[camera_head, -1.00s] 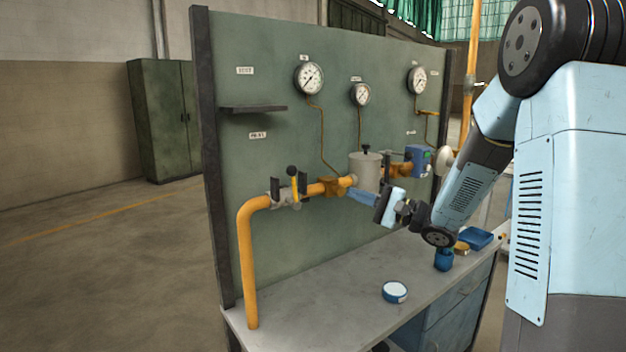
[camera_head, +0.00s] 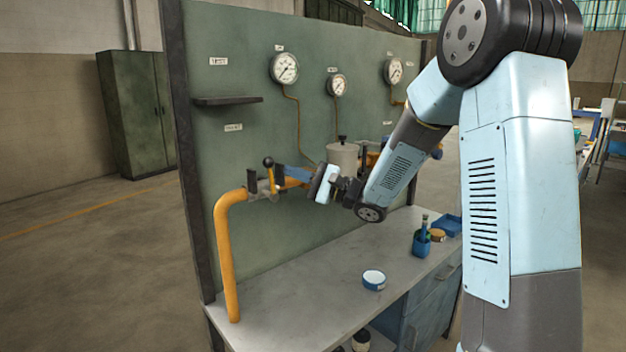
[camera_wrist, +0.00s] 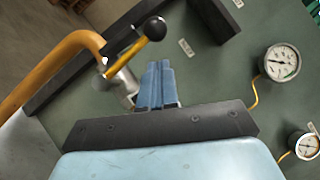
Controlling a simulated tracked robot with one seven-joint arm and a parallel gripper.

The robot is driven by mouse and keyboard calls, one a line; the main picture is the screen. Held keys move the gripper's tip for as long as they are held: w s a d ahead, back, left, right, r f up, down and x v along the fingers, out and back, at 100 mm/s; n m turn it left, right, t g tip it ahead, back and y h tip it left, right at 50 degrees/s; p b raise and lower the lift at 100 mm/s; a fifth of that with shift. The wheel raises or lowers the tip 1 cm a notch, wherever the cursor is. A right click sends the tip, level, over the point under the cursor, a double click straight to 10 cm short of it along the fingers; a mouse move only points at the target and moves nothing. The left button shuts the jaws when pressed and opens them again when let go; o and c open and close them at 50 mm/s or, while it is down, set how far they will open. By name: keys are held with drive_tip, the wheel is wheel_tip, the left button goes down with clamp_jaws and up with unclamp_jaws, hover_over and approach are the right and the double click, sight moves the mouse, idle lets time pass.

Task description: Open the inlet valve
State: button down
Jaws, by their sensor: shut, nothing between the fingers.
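The inlet valve (camera_head: 262,187) sits in the orange pipe at the left of the green panel. Its yellow lever (camera_head: 271,180) ends in a black ball knob (camera_head: 268,162) and stands upright, across the pipe's run. My gripper (camera_head: 278,170) is shut and empty, its blue fingertips close to the right of the lever. In the wrist view the shut fingers (camera_wrist: 157,70) point toward the panel, with the lever (camera_wrist: 127,55) and its black knob (camera_wrist: 154,28) just left of and above the tips. I cannot tell whether they touch. The valve body (camera_wrist: 124,86) is partly hidden by the fingers.
Three gauges, one of them the left gauge (camera_head: 284,68), hang on the panel (camera_head: 240,130). A dark shelf (camera_head: 227,100) juts out above the valve.

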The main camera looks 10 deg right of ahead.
drive_tip(key=shift+s+a+r, duration=0.2)
drive_tip(key=shift+a+r, duration=0.05)
drive_tip(key=shift+a, duration=0.2)
drive_tip(key=shift+s+a+r, duration=0.2)
drive_tip(key=shift+a+r, duration=0.05)
drive_tip(key=shift+a, duration=0.2)
drive_tip(key=shift+d, duration=0.1)
